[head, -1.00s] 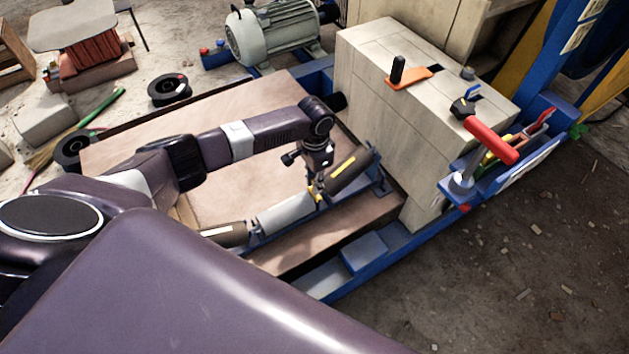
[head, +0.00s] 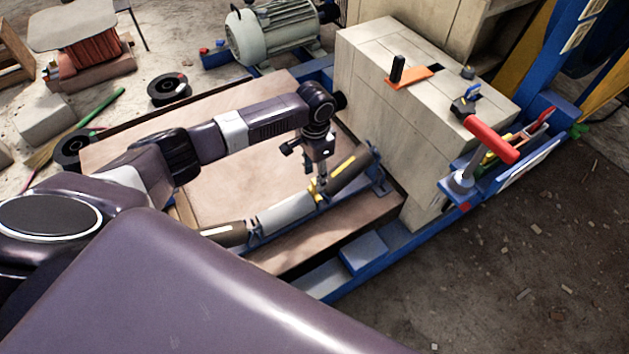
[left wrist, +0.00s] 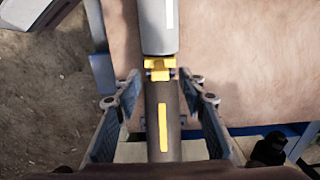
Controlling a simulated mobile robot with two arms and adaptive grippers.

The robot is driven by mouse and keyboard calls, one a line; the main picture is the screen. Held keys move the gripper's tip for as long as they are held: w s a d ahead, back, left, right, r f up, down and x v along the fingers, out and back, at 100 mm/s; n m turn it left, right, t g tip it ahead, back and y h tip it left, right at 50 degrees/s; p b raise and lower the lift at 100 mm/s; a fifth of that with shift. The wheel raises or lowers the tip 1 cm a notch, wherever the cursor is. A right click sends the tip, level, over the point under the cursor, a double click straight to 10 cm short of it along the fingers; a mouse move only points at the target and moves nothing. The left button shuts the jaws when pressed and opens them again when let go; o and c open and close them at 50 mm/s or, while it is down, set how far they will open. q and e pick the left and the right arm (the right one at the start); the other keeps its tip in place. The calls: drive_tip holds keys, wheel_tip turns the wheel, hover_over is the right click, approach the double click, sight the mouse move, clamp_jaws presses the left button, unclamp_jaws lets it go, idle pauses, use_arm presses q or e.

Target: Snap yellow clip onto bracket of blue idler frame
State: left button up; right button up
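The yellow clip (head: 314,188) sits at the joint between the grey middle roller (head: 287,212) and the dark right-hand roller (head: 350,170) of the blue idler frame (head: 381,184). In the left wrist view the clip (left wrist: 160,69) lies across the end of the dark roller, against the grey one; whether it is snapped onto the bracket cannot be told. My left gripper (head: 320,183) is above it, pointing down. In the left wrist view its fingers (left wrist: 160,82) are apart on either side of the dark roller, with visible gaps to the clip. My right gripper is not in view.
A pale block-like housing (head: 400,130) stands right of the idler, with an orange plate (head: 410,77) on top. A red-handled tool (head: 490,138) and a blue tray (head: 520,150) are farther right. The brown board (head: 255,145) behind the rollers is mostly clear.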

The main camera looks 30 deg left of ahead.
use_arm(q)
wheel_tip(320, 180, up, 8)
drive_tip(key=shift+f, duration=0.1)
idle(0.6)
